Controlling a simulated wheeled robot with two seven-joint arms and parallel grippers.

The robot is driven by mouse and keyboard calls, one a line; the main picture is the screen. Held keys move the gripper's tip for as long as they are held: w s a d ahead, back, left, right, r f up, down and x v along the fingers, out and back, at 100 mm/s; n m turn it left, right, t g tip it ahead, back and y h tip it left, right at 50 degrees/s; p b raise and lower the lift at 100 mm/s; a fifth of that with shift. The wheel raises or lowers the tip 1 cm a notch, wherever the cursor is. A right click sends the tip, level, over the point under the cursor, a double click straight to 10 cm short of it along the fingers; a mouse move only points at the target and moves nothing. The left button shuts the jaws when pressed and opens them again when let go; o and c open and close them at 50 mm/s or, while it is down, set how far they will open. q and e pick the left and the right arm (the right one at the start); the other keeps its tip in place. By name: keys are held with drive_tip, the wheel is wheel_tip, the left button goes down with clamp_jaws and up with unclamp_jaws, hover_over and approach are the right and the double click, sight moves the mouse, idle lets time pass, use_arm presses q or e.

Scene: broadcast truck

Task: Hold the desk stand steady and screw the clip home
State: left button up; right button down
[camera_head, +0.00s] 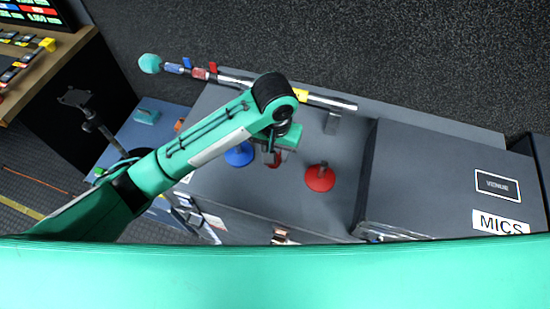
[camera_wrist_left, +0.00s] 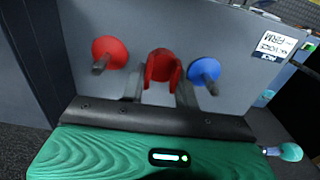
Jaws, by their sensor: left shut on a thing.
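A red desk stand (camera_head: 320,178) with a round base and a short dark stem stands on the grey surface. It also shows at the upper left of the left wrist view (camera_wrist_left: 108,49). A blue desk stand (camera_head: 240,155) is left of it, partly covered by my arm; it also shows in the wrist view (camera_wrist_left: 204,71). My left gripper (camera_wrist_left: 158,92) is shut on a red U-shaped clip (camera_wrist_left: 163,66), between the two stands in view and apart from both. The clip is partly visible in the head view (camera_head: 273,158). My right gripper is not in view.
A boom pole (camera_head: 235,80) with a turquoise ball end lies along the back edge. A dark case (camera_head: 440,180) labelled MICS stands at the right. A small grey block (camera_head: 332,122) is near the pole. Grey surface (camera_head: 290,205) around the red stand is clear.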

use_arm(q)
drive_tip(key=shift+r, duration=0.1)
idle(0.3)
drive_tip(key=a+r+n, duration=0.1)
drive_tip(key=a+r, duration=0.1)
drive_tip(key=a, duration=0.9)
drive_tip(key=a+r+n, duration=0.2)
drive_tip(key=a, duration=0.8)
drive_tip(key=shift+s+a, duration=0.25)
drive_tip(key=shift+a, duration=0.1)
